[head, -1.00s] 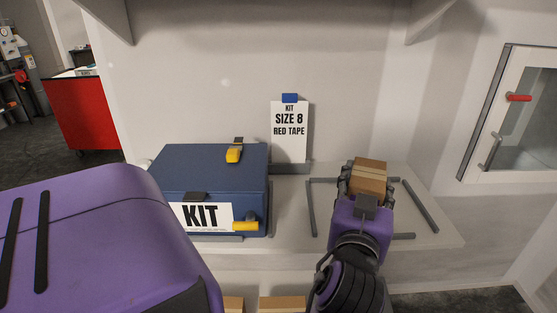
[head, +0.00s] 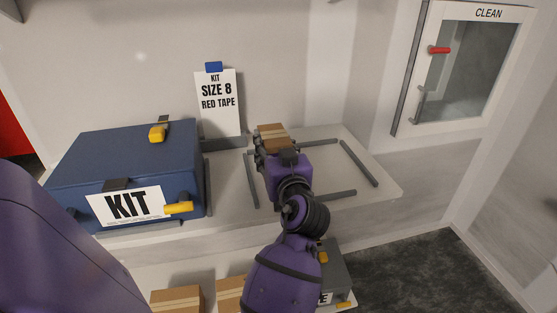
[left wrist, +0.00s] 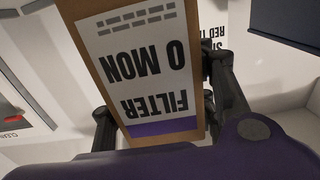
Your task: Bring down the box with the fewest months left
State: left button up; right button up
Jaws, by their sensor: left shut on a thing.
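My left gripper (head: 268,150) is shut on a brown cardboard box (head: 272,132) with a pale tape stripe. It holds the box at the back left of the grey strip outline on the shelf; I cannot tell whether the box touches the shelf. In the left wrist view the same box (left wrist: 150,136) fills the middle, between the dark fingers. Its white label is upside down and reads "FILTER" and what looks like "0 MON"; smaller lines are unreadable. Two more cardboard boxes, a left one (head: 176,299) and a right one (head: 231,293), show partly on a lower level. My right gripper is not in view.
A blue KIT case (head: 90,160) stands left on the shelf (head: 228,190). A "SIZE 8 RED TAPE" card (head: 218,105) stands behind. A grey case (head: 335,268) is below, partly behind my arm. A cabinet marked CLEAN (head: 470,75) is at the right. The shelf's right end is clear.

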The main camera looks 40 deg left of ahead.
pick_arm(q)
jog(key=shift+w+d+f, duration=0.1)
jog(key=shift+w+f, duration=0.8)
jog(key=shift+f, duration=1.65)
jog(key=shift+f, duration=0.3)
jog(key=o, duration=1.3)
